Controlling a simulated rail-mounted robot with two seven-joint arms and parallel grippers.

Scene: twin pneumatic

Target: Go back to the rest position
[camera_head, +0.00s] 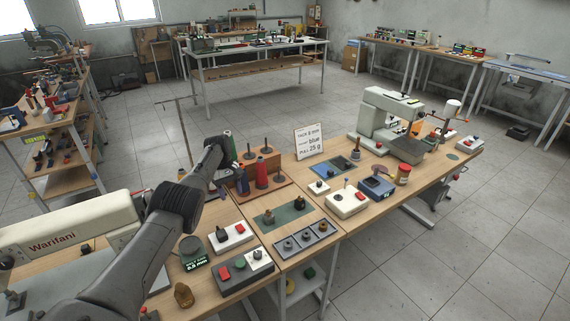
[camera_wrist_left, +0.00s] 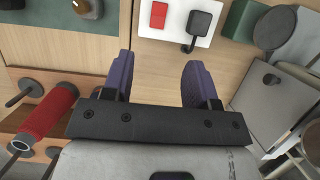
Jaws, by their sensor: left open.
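My left arm reaches in from the left in the head view. Its gripper (camera_head: 221,189) is over the work table, beside the wooden spool rack (camera_head: 281,181), and is partly hidden by the wrist. In the left wrist view, the gripper's two purple fingers (camera_wrist_left: 160,64) are spread apart with nothing between them, above bare wood. A red spool (camera_head: 261,173) stands on the rack; it also shows in the left wrist view (camera_wrist_left: 50,112), left of the fingers. My right gripper is in neither view.
A white switch box (camera_head: 231,238) and a grey control box (camera_head: 243,269) lie in front of the gripper. A cream machine (camera_head: 388,120) stands farther right.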

